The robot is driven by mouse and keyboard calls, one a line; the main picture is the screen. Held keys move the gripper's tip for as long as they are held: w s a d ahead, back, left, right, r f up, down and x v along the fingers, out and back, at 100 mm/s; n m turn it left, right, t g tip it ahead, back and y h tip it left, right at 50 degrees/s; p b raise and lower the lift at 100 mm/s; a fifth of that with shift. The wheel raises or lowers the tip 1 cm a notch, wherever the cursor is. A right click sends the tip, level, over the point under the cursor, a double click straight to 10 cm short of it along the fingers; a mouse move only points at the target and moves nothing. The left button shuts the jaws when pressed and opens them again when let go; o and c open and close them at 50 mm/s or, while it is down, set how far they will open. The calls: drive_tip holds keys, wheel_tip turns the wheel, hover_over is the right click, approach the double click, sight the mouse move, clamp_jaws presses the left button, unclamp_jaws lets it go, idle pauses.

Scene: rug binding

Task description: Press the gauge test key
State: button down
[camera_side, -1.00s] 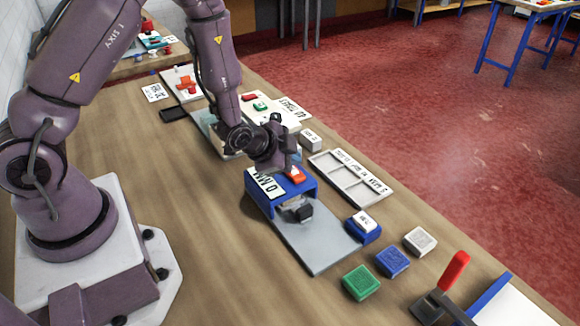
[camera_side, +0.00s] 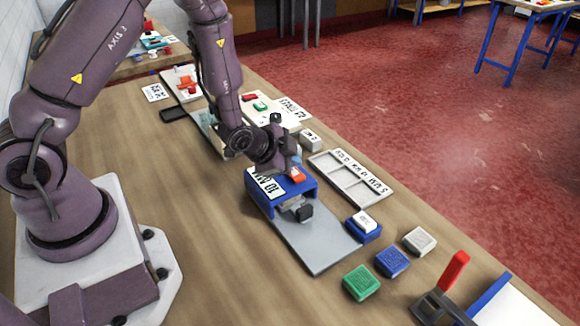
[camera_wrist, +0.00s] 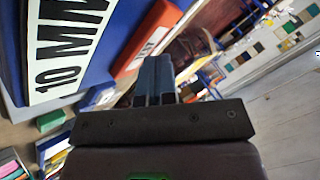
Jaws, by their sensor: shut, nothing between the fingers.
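A blue gauge housing (camera_side: 306,191) with a "10 MM" label (camera_side: 264,182) stands on a grey plate (camera_side: 322,240). An orange-red key (camera_side: 297,175) sits on its top; in the wrist view the key (camera_wrist: 147,40) lies just beyond my fingers, beside the label (camera_wrist: 65,45). My gripper (camera_side: 295,160) is above the housing, close to the key. Its blue-grey fingers (camera_wrist: 154,80) are shut and empty, and partly cover the key's near end in the wrist view. Whether they touch the key I cannot tell.
A small blue block with a white top (camera_side: 364,226) stands at the plate's right edge. Green (camera_side: 361,283), blue (camera_side: 393,261) and white (camera_side: 420,241) blocks lie in front. A grey tray (camera_side: 350,178) is to the right. A red-handled clamp (camera_side: 454,272) stands front right.

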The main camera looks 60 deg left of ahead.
drive_tip(key=shift+r, duration=0.7)
drive_tip(key=shift+r, duration=2.55)
